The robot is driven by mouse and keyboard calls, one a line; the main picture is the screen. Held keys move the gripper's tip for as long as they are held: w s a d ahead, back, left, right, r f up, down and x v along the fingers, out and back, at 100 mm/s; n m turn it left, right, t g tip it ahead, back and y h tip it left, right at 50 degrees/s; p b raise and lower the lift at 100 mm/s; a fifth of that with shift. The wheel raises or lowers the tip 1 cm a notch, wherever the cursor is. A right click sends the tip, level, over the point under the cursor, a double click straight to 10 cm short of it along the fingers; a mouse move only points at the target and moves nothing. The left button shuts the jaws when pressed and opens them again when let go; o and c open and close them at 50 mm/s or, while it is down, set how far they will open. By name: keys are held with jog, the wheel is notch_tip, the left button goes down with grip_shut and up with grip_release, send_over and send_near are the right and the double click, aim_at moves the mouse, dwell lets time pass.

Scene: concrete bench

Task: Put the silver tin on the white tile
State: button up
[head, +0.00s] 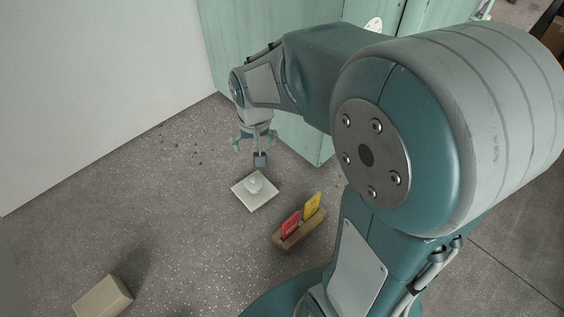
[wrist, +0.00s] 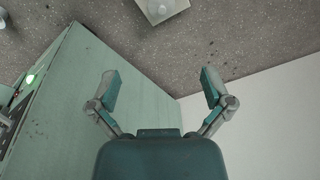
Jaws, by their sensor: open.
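The white tile (head: 263,200) lies flat on the speckled floor surface in the head view. A small rounded, pale silvery thing, which looks like the silver tin (head: 254,184), sits on the middle of the tile. In the wrist view the tile (wrist: 180,7) and the tin (wrist: 158,7) show at the top edge, partly cut off. My gripper (head: 255,141) is above and behind the tile in the head view, apart from the tin. In the wrist view my gripper (wrist: 160,82) has its fingers spread wide with nothing between them.
A wooden holder (head: 304,237) with a red card (head: 291,224) and a yellow card (head: 312,207) stands right of the tile. A beige block (head: 102,298) lies at the lower left. A green cabinet (head: 305,140) and a white wall (head: 100,90) bound the back. Left of the tile is clear.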

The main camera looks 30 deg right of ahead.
jog(key=s+r+n+t, duration=0.1)
jog(key=s+r, duration=0.4)
jog(key=s, duration=0.3)
jog(key=s+r+n+t, duration=0.1)
jog(key=s+r+t, duration=0.1)
jog(key=s+r, duration=0.4)
jog(key=shift+s+t, duration=0.3)
jog(key=shift+s, duration=0.65)
